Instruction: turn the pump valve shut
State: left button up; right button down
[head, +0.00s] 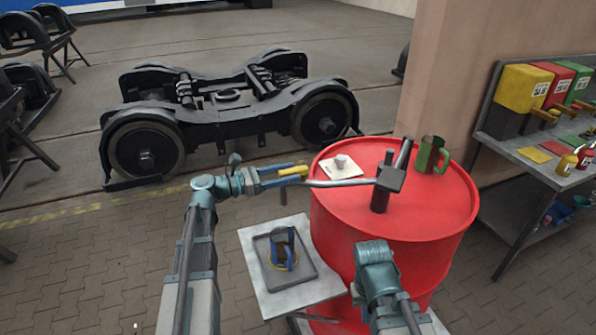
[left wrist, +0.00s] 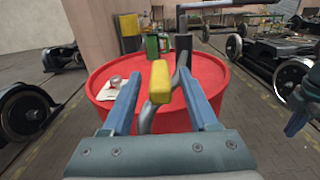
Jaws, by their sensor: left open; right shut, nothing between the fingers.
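The yellow valve handle (head: 291,171) is at the left end of the grey pump pipe (head: 340,183), which reaches out from the dark pump (head: 383,190) on the red drum (head: 430,215). My left gripper (head: 298,174) is open, with its blue fingers around the handle. In the left wrist view the yellow handle (left wrist: 160,82) stands between the two fingers (left wrist: 159,90), with visible gaps on both sides. A blue jug (head: 283,246) stands on a dark tray (head: 308,273) below the pipe's end.
A green mug (head: 431,155) and a card with a small pale object (head: 341,163) are on the drum top. A shelf bench (head: 520,160) with coloured bins stands right, beside a pillar. A bogie (head: 225,110) is behind.

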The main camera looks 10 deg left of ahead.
aim_at(298, 168)
pick_arm(q)
jog(key=shift+x, duration=1.65)
jog(key=shift+c, duration=0.3)
grip_shut()
